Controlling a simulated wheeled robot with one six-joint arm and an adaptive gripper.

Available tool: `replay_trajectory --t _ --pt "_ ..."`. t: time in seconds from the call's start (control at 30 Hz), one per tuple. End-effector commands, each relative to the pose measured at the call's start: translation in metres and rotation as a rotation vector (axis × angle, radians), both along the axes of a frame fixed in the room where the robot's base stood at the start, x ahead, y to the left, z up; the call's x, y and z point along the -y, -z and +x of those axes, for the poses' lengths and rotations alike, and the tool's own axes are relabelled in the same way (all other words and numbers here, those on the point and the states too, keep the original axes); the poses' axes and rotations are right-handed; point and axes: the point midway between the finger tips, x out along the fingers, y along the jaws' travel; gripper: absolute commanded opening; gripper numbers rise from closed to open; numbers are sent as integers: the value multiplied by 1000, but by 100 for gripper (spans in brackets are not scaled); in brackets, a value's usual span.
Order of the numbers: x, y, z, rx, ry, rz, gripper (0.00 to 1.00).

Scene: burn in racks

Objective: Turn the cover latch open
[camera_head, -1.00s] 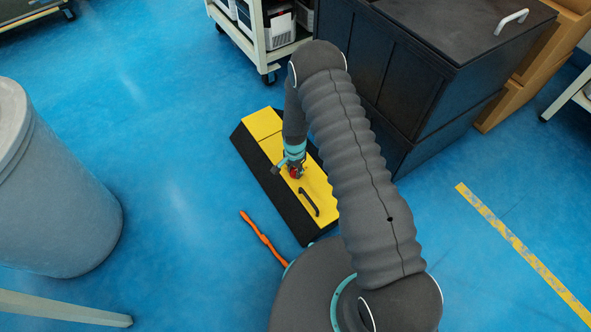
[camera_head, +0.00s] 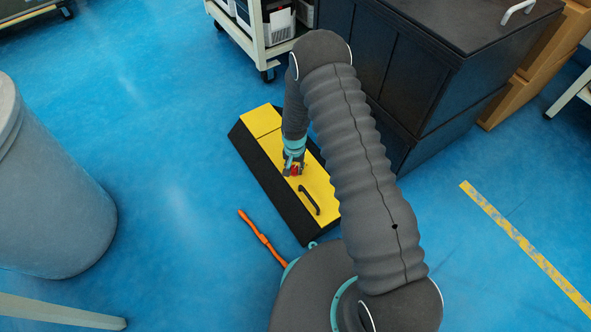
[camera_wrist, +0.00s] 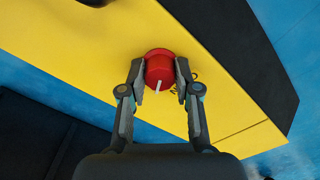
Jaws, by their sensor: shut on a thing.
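The cover latch is a round red knob (camera_wrist: 160,68) with a white line on its face, on a yellow cover (camera_wrist: 225,95). In the wrist view the line points down and slightly left. My gripper (camera_wrist: 159,75) is shut on the knob, one finger on each side. In the head view the red knob (camera_head: 294,171) is small and partly hidden by my gripper (camera_head: 292,168). The yellow cover (camera_head: 268,145) tops a low black box (camera_head: 262,178) on the floor. A black handle (camera_head: 309,200) stands on the cover near the knob.
An orange tool-like bar (camera_head: 262,238) lies on the blue floor by the box. A black cabinet (camera_head: 430,60) stands right of my arm, a white-framed cart (camera_head: 262,45) behind the box.

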Motion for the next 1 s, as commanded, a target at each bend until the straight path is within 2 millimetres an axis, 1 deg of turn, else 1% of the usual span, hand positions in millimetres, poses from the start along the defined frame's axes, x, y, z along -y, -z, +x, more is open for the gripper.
replay_trajectory --t 0.03,0.7,1.0 --pt "-1 2 2 6 -42 2 0" --pt "0 1 3 7 -674 0 0" --pt "1 0 3 6 -911 0 0"
